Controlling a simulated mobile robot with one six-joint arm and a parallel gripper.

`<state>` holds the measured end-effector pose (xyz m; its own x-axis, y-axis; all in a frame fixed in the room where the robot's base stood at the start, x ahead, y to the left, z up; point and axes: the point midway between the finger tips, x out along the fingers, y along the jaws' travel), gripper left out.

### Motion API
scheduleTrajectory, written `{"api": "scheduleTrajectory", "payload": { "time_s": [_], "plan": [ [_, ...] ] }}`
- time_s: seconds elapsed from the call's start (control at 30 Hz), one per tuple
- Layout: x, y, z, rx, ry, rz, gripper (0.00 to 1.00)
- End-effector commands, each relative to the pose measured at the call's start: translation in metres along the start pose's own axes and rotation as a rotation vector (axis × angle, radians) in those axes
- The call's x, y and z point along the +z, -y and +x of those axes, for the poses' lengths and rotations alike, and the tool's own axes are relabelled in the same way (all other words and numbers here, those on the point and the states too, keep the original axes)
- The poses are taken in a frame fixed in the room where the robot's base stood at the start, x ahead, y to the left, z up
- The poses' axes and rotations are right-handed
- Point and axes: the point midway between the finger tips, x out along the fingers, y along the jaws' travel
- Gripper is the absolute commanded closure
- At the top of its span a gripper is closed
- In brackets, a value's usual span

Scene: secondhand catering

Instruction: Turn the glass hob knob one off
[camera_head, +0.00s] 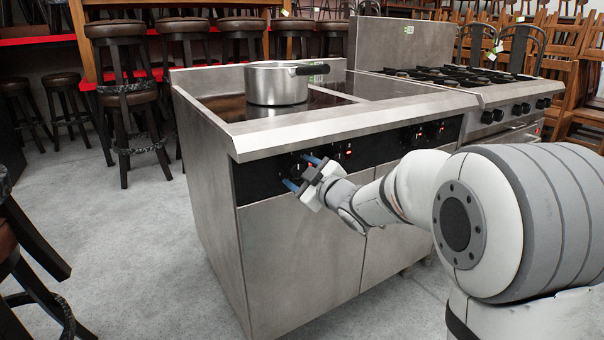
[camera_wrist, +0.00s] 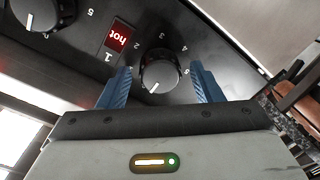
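The stainless glass hob unit (camera_head: 322,96) stands in front of me, with a black control panel (camera_head: 262,183) along its front. In the wrist view a round dark knob with a silver rim (camera_wrist: 160,74) sits between the two blue fingers of my gripper (camera_wrist: 160,67). Its white pointer mark points to the lower left, and several numbers surround it. The fingers are spread with a gap on each side of the knob; contact is not visible. In the head view my gripper (camera_head: 300,172) is at the panel's left part and partly hides the knobs there.
A red "hot" display (camera_wrist: 117,38) glows beside the knob, and a second knob (camera_wrist: 35,13) is at upper left. A metal pot (camera_head: 277,84) stands on the glass top. A gas range (camera_head: 485,93) adjoins at right. Stools (camera_head: 123,95) stand behind left; floor at left is partly clear.

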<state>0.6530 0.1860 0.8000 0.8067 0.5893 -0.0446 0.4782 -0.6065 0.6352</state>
Motion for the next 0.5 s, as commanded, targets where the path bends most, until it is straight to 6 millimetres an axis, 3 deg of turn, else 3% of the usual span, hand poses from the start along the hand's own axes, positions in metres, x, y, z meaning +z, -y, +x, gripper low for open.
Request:
{"api": "scheduleTrajectory", "payload": {
  "time_s": [0.27,0.5],
  "plan": [
    [0.000,-0.001,-0.003,0.001,0.000,0.001,0.40],
    [-0.002,-0.003,-0.039,0.001,0.002,0.000,0.40]
  ]
}}
